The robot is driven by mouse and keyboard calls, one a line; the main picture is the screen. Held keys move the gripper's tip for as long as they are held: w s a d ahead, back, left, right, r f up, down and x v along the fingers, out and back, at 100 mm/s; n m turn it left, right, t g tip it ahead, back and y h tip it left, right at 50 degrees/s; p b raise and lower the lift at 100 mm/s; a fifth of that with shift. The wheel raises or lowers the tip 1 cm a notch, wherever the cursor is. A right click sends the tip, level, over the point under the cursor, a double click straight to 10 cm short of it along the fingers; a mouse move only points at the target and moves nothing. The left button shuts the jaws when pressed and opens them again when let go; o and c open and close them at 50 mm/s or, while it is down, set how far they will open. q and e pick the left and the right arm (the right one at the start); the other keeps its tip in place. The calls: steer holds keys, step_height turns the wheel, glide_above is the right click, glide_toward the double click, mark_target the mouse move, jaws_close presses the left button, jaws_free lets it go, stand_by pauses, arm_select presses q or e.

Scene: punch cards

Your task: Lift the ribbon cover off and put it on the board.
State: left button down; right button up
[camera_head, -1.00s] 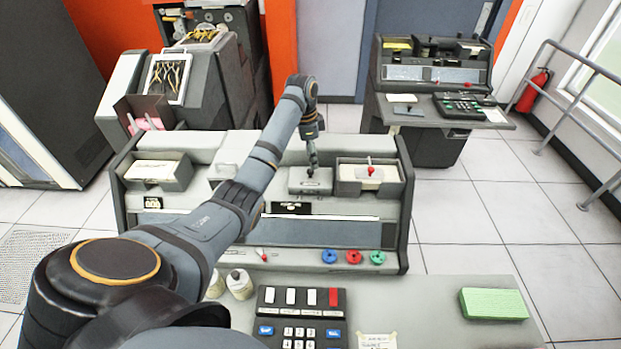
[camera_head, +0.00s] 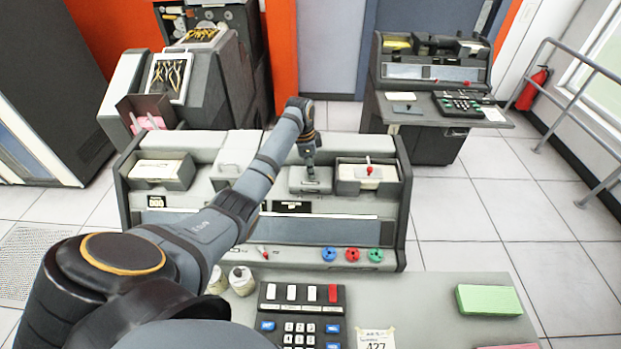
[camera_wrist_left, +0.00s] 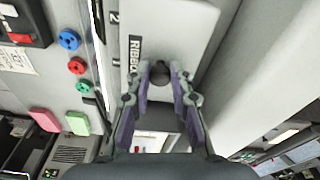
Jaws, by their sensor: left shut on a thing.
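The ribbon cover (camera_head: 297,186) is a grey plate on top of the middle machine, between two card boxes. In the left wrist view the cover (camera_wrist_left: 200,30) shows a partly hidden "RIBBON" label and a dark round knob (camera_wrist_left: 161,72). My left gripper (camera_head: 311,172) reaches down to the cover from above. In the wrist view its fingers (camera_wrist_left: 160,76) are shut on the knob from both sides. The cover appears to sit in its place; I cannot tell any gap under it. I cannot tell for sure which surface is the board. My right gripper is out of view.
Card boxes (camera_head: 160,172) and (camera_head: 368,178) flank the cover, the right one with a red knob. Blue, red and green knobs (camera_head: 352,254) line the machine's front edge. The near desk holds a keypad (camera_head: 300,318), white pots and a green block (camera_head: 488,300).

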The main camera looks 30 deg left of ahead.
mark_target(311, 185)
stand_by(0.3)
arm_select(q)
steer(key=shift+r, duration=0.2)
step_height(311, 185, up, 2)
steer(key=shift+w+b, duration=0.1)
steer(key=shift+b, duration=0.8)
steer(key=s+d+r+p, duration=0.9)
steer(key=s+r+p, duration=0.1)
steer(key=s+p, duration=0.1)
steer(key=shift+r+p, duration=0.3)
steer(key=shift+p, duration=0.2)
steer(key=shift+a, duration=0.1)
